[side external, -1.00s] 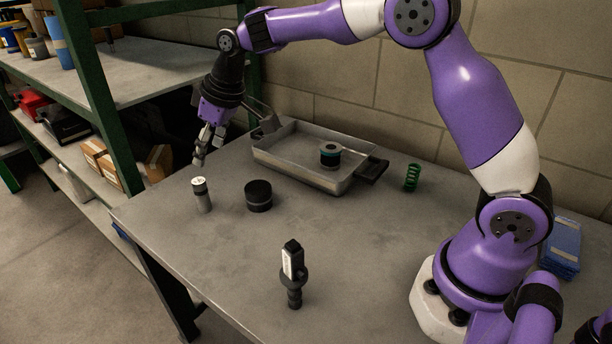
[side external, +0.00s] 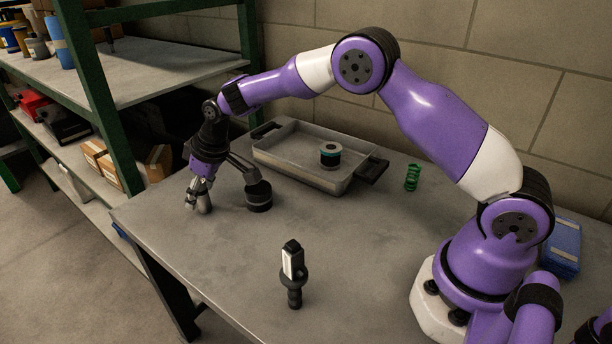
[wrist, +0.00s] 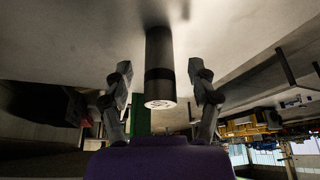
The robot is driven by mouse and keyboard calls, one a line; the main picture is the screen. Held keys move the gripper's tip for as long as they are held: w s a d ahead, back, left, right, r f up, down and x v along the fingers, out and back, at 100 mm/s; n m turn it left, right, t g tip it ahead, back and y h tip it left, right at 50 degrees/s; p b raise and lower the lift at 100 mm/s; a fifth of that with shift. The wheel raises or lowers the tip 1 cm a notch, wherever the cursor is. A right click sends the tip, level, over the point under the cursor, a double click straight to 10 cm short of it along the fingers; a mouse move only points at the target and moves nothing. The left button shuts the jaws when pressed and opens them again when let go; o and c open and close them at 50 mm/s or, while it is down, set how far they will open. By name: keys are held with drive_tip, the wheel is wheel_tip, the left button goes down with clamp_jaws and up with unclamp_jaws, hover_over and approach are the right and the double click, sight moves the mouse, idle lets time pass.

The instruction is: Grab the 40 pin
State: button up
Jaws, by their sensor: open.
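The pin (wrist: 160,70) is a grey cylinder with a dark band and a white marked end face; the marking is too small to read. In the wrist view it stands between the two fingers of my gripper (wrist: 162,105), with a gap on both sides. My gripper is open and does not appear to touch it. In the side view my gripper (side external: 198,206) points down over the pin's spot near the table's far left edge, and its fingers hide most of the pin.
A metal tray (side external: 300,178) holding a green-banded round part (side external: 330,155) lies behind.

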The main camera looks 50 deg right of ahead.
clamp_jaws()
